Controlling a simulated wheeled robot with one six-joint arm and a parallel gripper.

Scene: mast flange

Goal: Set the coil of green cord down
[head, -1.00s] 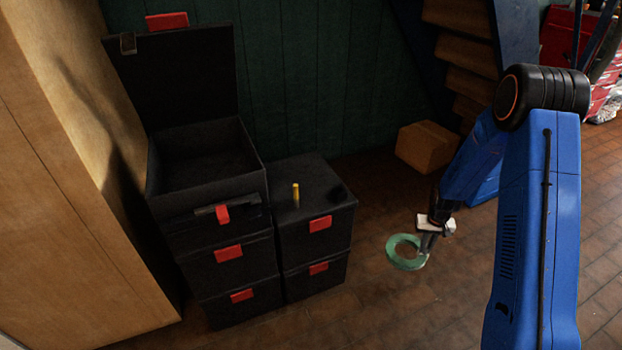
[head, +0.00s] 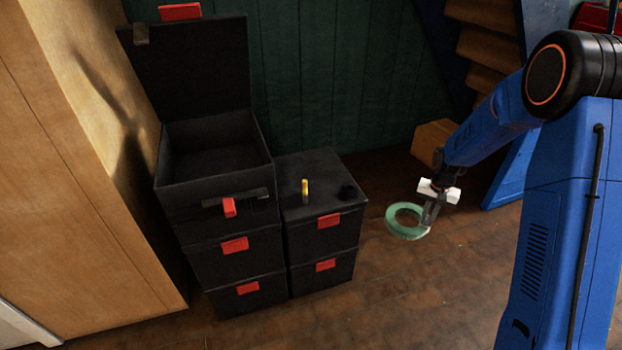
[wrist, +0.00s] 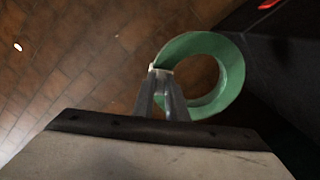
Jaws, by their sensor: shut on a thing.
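The coil of green cord (head: 396,229) is a pale green ring. My gripper (head: 428,222) is shut on its right side and holds it in the air to the right of the black boxes. In the wrist view, the gripper's fingertips (wrist: 160,72) pinch the left part of the ring (wrist: 232,75). The floor shows through the middle of the coil, and a black box side lies to its right.
An open-lidded black box (head: 215,205) tops the left stack. A cardboard box (head: 433,138) sits behind my arm. The brown tiled floor (head: 400,300) is clear in front.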

